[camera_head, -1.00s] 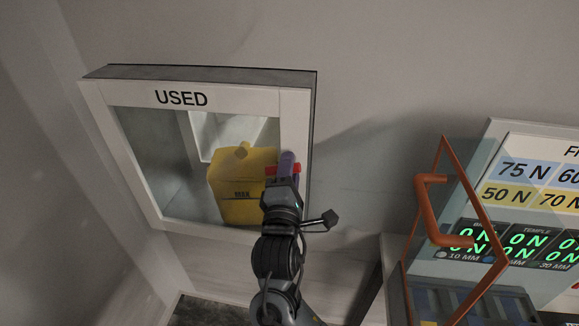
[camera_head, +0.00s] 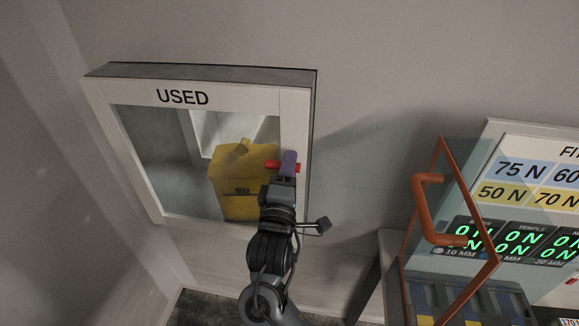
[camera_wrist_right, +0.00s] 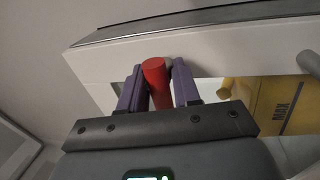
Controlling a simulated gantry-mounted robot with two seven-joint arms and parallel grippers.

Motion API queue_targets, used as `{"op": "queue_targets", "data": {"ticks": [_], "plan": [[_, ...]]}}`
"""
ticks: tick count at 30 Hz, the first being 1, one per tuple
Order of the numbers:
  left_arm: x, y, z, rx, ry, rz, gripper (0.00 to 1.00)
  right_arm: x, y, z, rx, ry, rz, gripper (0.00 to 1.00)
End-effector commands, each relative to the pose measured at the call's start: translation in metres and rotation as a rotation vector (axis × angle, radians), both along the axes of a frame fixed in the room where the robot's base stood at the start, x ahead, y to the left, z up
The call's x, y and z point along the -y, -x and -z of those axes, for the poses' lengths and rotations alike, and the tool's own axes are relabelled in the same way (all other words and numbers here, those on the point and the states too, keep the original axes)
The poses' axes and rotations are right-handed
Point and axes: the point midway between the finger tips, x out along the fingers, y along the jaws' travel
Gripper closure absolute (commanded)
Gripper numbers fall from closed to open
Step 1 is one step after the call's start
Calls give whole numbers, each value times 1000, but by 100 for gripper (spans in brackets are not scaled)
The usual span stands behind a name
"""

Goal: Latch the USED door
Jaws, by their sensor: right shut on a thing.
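The USED cabinet (camera_head: 182,97) hangs on the wall at the left, its white-framed glass door lying flush against the box as far as I can tell. A red latch handle (camera_head: 272,165) sits on the door's right frame and points roughly sideways. My right gripper (camera_head: 289,163), with purple fingers, is at this handle. In the right wrist view the gripper (camera_wrist_right: 158,88) is shut on the red handle (camera_wrist_right: 156,80), one finger on each side. The fingers hide part of the handle. My left gripper is not in view.
A yellow container (camera_head: 240,178) stands behind the cabinet's glass; it also shows in the wrist view (camera_wrist_right: 285,103). At the right, an orange-framed clear panel (camera_head: 437,210) stands before a display board (camera_head: 530,185). The wall between is clear.

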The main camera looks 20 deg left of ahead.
Motion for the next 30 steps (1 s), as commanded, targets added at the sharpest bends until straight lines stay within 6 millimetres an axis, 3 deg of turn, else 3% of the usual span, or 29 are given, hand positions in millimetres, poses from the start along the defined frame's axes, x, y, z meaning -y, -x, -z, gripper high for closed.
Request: {"op": "queue_targets", "data": {"ticks": [1,2,6,19,30], "plan": [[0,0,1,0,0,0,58,2,-2,8,-13,7,5,98],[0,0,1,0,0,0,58,2,-2,8,-13,7,5,66],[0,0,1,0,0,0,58,1,-2,6,-10,6,4,47],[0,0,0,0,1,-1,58,2,8,4,-4,3,1,47],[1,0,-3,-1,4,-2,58,13,65,17,-8,3,0,47]]}}
